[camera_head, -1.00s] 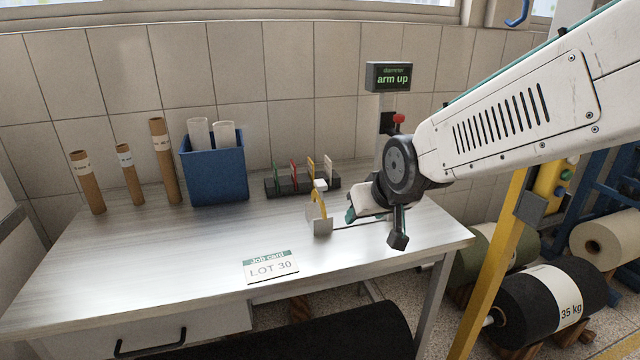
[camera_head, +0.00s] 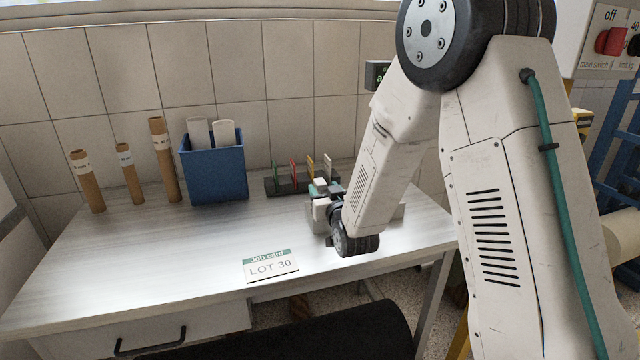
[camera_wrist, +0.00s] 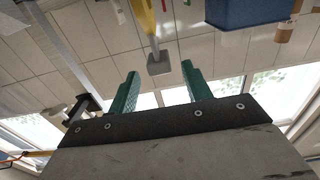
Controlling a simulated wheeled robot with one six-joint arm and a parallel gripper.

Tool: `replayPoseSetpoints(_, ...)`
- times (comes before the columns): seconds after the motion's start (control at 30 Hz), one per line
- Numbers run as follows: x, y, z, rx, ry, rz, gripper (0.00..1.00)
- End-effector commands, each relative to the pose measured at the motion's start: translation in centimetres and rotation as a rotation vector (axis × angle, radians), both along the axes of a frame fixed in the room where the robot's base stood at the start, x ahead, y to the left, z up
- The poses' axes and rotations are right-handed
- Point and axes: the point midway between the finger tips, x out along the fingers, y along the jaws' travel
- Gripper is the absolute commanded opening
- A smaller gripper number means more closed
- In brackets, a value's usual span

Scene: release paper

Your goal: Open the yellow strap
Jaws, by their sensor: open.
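The yellow strap (camera_wrist: 146,18) shows at the top of the wrist view, a narrow band ending at a small grey block (camera_wrist: 159,62). My gripper (camera_wrist: 160,69) is open, with its two green fingers apart. The grey block appears between the fingertips in the picture, but I cannot tell how close it is or whether anything touches. In the head view my gripper (camera_head: 322,188) is over the right part of the table, in front of the card rack. My arm and gripper hide the strap there.
The white table (camera_head: 180,250) carries a job card (camera_head: 270,265), a blue bin (camera_head: 215,172) with white rolls and several brown tubes (camera_head: 163,160). A dark rack (camera_head: 285,188) with coloured cards stands close behind my gripper. The table's front left is clear.

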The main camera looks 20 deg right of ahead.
Motion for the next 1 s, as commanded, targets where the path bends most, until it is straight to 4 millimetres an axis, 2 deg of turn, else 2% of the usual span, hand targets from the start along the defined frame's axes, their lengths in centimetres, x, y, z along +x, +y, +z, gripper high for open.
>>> replayPoseSetpoints(0.1,2.0,0.0,0.0,0.000,0.000,0.000,0.49)
replayPoseSetpoints(0.3,4.1,0.0,0.0,0.000,0.000,0.001,0.49)
replayPoseSetpoints(0.63,4.5,0.0,0.0,0.000,0.001,0.001,0.49)
replayPoseSetpoints(0.8,4.5,0.0,0.0,0.000,0.001,0.001,0.02)
replayPoseSetpoints(1.0,4.6,0.2,0.1,0.000,0.006,0.003,0.00)
